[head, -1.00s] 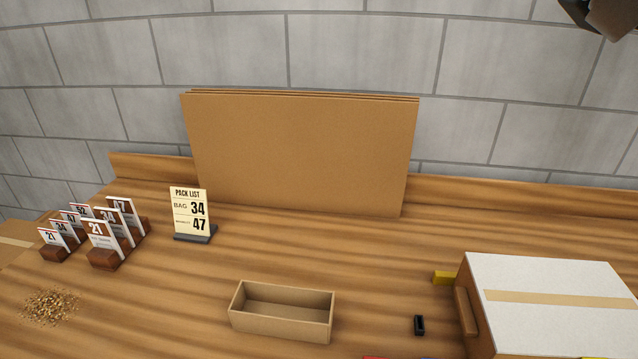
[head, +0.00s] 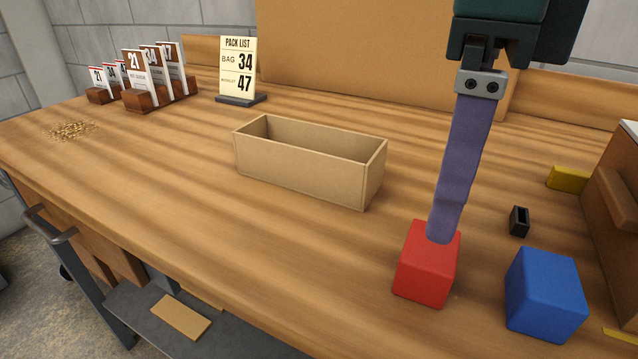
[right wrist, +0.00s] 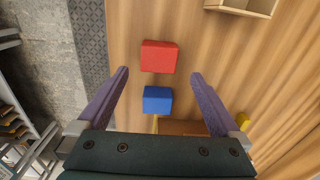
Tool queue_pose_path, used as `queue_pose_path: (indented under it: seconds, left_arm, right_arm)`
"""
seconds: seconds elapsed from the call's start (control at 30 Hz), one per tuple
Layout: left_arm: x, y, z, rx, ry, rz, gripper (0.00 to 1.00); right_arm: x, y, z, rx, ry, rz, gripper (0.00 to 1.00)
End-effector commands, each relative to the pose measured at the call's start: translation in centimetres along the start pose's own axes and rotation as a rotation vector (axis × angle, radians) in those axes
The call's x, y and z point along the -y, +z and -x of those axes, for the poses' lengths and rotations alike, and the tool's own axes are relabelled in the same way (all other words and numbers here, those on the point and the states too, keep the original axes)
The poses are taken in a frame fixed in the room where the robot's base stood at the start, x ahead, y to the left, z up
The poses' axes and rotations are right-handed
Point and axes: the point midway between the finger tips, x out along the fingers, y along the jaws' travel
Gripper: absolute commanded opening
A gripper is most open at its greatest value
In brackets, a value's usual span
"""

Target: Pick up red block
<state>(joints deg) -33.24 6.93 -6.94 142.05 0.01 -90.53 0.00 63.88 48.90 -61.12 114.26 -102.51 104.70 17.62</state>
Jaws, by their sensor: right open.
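The red block (head: 426,272) stands on the wooden table near its front edge. It also shows in the right wrist view (right wrist: 159,58), just beyond the fingertips. My right gripper (head: 441,236) comes down from above, its purple finger overlapping the top of the red block in the head view; I cannot tell whether it touches. In the right wrist view the two fingers of my right gripper (right wrist: 159,75) are spread wide with nothing held between them. My left gripper is not in view.
A blue block (head: 545,294) stands right of the red one and shows between the fingers in the right wrist view (right wrist: 157,100). An open cardboard box (head: 310,178) is behind left. A small black holder (head: 519,221) and a yellow piece (head: 568,179) lie at right.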

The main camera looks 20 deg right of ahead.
Motion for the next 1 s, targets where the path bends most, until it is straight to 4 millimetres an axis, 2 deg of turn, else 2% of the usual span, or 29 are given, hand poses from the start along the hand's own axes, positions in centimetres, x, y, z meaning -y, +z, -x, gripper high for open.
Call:
queue_pose_path:
  seconds: [0.1,0.37,0.6,0.9,1.0]
  left_arm:
    - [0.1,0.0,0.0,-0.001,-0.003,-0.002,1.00]
    - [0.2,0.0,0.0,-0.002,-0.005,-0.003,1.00]
    - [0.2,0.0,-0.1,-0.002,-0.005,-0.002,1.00]
    - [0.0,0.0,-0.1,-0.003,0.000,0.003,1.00]
    - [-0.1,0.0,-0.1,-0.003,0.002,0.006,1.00]
  right_arm:
    - [-0.1,-0.1,-1.9,-0.004,0.004,0.000,1.00]
    - [-0.2,-0.1,-4.5,-0.002,0.006,0.003,1.00]
    - [-0.1,-0.1,-8.2,-0.001,0.007,0.003,1.00]
    - [-0.1,0.0,-8.7,0.003,0.006,0.004,1.00]
    - [-0.1,0.0,-8.7,0.003,0.006,0.004,0.89]
